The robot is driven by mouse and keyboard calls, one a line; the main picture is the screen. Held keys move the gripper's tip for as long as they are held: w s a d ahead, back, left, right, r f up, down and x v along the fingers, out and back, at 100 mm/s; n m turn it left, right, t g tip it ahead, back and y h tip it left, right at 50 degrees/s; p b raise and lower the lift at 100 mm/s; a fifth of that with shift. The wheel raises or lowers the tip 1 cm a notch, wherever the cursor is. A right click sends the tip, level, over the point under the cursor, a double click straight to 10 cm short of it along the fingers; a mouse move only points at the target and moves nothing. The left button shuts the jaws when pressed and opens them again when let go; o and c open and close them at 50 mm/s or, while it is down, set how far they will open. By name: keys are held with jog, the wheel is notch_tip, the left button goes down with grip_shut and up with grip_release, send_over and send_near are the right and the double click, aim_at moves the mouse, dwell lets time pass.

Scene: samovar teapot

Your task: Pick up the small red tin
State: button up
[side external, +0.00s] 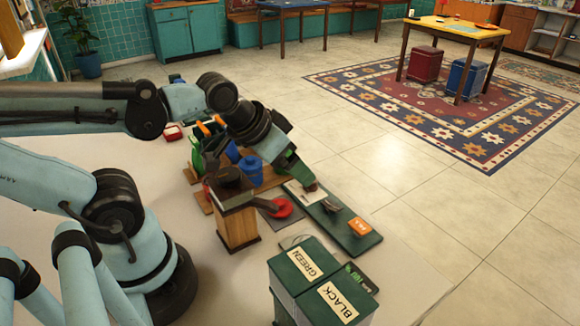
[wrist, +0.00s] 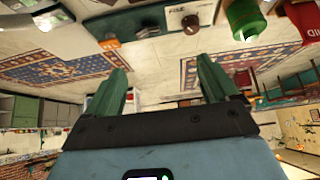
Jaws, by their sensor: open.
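A small red object with a pale face (side external: 172,132) sits on the pale table at the back left, behind my arm. A round, flat red thing (side external: 281,207) lies beside a wooden box with a dark top (side external: 238,222). I cannot tell for sure which of them is the red tin. A red piece with white lettering (wrist: 309,22) is cut off at the upper right of the wrist view. My gripper (side external: 309,184) hangs over the long green board (side external: 366,241), away from the red things. In the wrist view its green fingers (wrist: 162,70) are apart with nothing between them.
Two tall dark green boxes labelled GREEN (side external: 306,264) and BLACK (side external: 338,300) stand at the front. An orange block (side external: 358,227) sits on the board's near end. A blue container (side external: 250,170) and green things stand behind the wooden box. The table's front right is bare.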

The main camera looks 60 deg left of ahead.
jog(key=shift+r, duration=0.15)
notch_tip(320, 180, up, 6)
jog(key=f, duration=0.1)
jog(key=s+a+m+g, duration=0.4)
jog(key=a, duration=0.5)
jog(key=s+a+m+g, duration=0.3)
jog(key=s+a+m, duration=0.2)
jog(key=a, duration=0.3)
notch_tip(320, 180, down, 11)
jog(key=shift+a+f, duration=0.1)
jog(key=shift+s+d+f, duration=0.15)
jog(key=shift+f, duration=1.3)
jog(key=shift+s+d+f, duration=0.1)
jog(key=shift+d+f, duration=0.05)
jog(key=shift+f, duration=1.3)
